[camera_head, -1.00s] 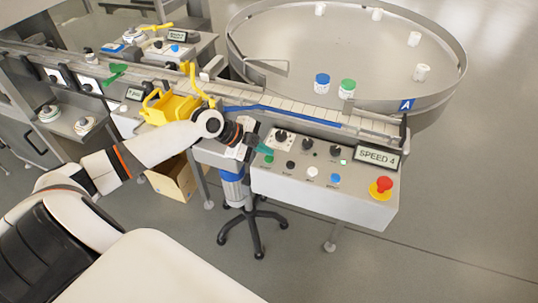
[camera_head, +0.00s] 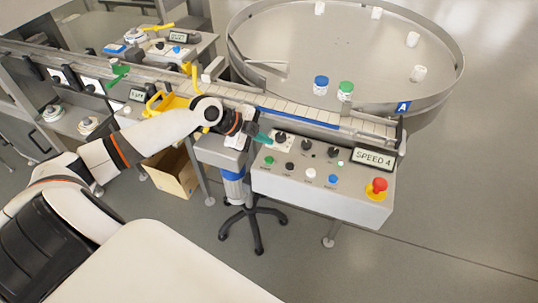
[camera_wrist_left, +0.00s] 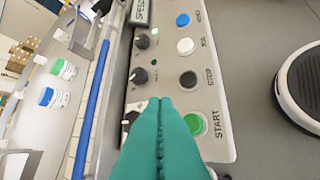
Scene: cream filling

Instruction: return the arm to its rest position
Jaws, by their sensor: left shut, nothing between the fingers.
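My left arm (camera_head: 165,128) comes in from the left in the head view. Its gripper (camera_head: 262,138) has teal fingers and is at the left end of the control panel (camera_head: 330,205). In the left wrist view the teal fingers (camera_wrist_left: 160,105) are pressed together with nothing between them. They point over the panel face, beside the green START button (camera_wrist_left: 195,124) and partly over a black knob at the panel's edge. Whether the fingertips touch the panel cannot be told. My right gripper is not in view.
A conveyor (camera_head: 290,105) runs behind the panel. A round turntable (camera_head: 375,50) holds a blue-capped jar (camera_head: 321,85), a green-capped jar (camera_head: 345,91) and several white jars. A red emergency button (camera_head: 377,188) is at the panel's right. A wheeled stool base (camera_head: 252,215) stands below. A cardboard box (camera_head: 175,175) is on the floor.

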